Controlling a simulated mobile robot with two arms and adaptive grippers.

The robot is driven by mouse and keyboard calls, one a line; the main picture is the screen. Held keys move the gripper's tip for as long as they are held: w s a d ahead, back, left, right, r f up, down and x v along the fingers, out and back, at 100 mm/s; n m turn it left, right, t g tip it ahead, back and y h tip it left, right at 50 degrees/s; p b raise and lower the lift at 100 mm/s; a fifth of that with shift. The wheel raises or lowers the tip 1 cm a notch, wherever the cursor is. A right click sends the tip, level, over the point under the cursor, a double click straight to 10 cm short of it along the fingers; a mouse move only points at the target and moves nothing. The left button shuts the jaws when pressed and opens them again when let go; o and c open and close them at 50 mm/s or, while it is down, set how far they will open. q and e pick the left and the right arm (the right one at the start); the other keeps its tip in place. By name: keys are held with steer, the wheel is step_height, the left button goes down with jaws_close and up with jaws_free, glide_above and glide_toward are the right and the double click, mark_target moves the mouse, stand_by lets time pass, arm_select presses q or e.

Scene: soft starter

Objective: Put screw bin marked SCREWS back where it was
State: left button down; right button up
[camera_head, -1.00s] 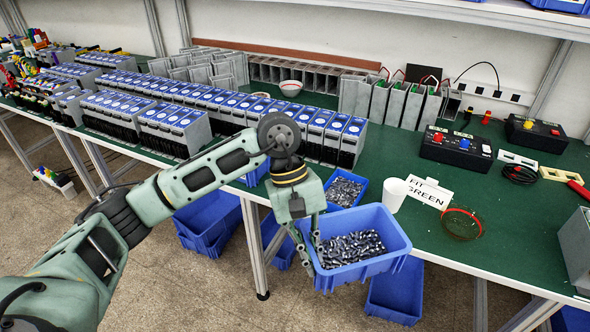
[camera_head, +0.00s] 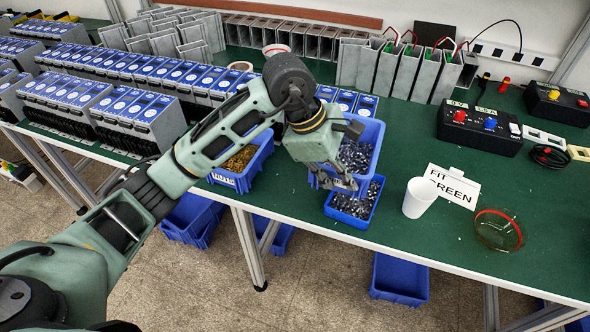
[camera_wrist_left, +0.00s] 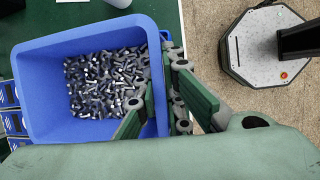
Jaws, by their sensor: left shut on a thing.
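The blue screw bin (camera_head: 376,140), holding silver screws, is over the green table at the middle of the head view. Its marking does not show. My left gripper (camera_head: 340,180) is shut on the bin's near wall. In the left wrist view the bin (camera_wrist_left: 40,95) fills the left side, with the gripper fingers (camera_wrist_left: 172,100) at its right wall. The bin is just behind a smaller blue tray of metal parts (camera_head: 352,208), partly overlapping it in view. I cannot tell whether the bin's base touches the table. My right gripper is out of view.
Rows of blue-topped units (camera_head: 150,80) stand behind. A white cup (camera_head: 419,197), a FIT GREEN sign (camera_head: 453,186) and a red-rimmed bowl (camera_head: 498,230) are to the right.

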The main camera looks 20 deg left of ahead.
arm_select(q)
steer(key=shift+w+a, duration=0.1)
steer(key=shift+w, duration=0.05)
steer(key=shift+a+f, duration=0.1)
steer(key=shift+a, duration=0.15)
steer(key=a+f+p, duration=0.2)
steer(key=a+f, duration=0.1)
steer(key=a+f+p, duration=0.1)
steer(key=a+f, duration=0.2)
steer(key=a, duration=0.1)
steer(key=w+a+f+p, duration=0.1)
steer(key=a+f+p, duration=0.1)
steer(key=a+f, duration=0.1)
steer(key=shift+a+f+p, duration=0.35)
steer(key=shift+a+f, duration=0.05)
steer(key=shift+f, duration=0.4)
steer(key=shift+f+b, duration=0.15)
steer(key=shift+b, duration=0.15)
steer(key=c, duration=1.9)
jaws_free()
steer(key=shift+o, duration=0.2)
